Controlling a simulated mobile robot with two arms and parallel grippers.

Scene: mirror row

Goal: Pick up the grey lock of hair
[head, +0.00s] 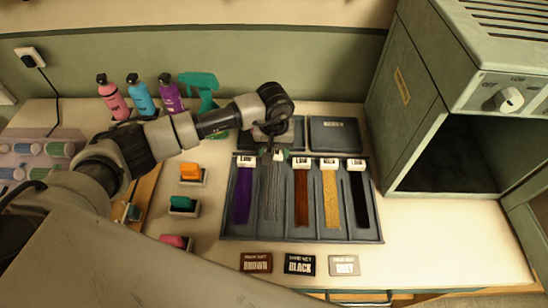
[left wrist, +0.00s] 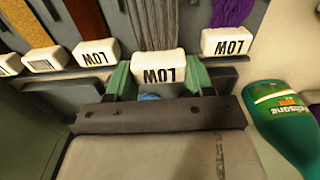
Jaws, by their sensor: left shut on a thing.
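The grey lock of hair (head: 271,192) lies along its compartment of the dark tray (head: 310,234), second from the left. Its white tag end, marked LOW, is at the back. My left gripper (head: 277,153) reaches down over that end from behind. In the left wrist view my gripper's green fingers (left wrist: 160,76) stand on both sides of the white tag and are shut on it, with the grey strands (left wrist: 153,25) running away beyond. I cannot tell whether the lock is lifted at all. My right gripper is not in view.
Purple (head: 243,195), brown (head: 301,198), blond (head: 331,198) and black (head: 359,198) locks lie in the neighbouring compartments. A green spray bottle (head: 203,90) stands behind my arm. A grey cabinet (head: 410,90) stands at the right. Name cards lie in front of the tray.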

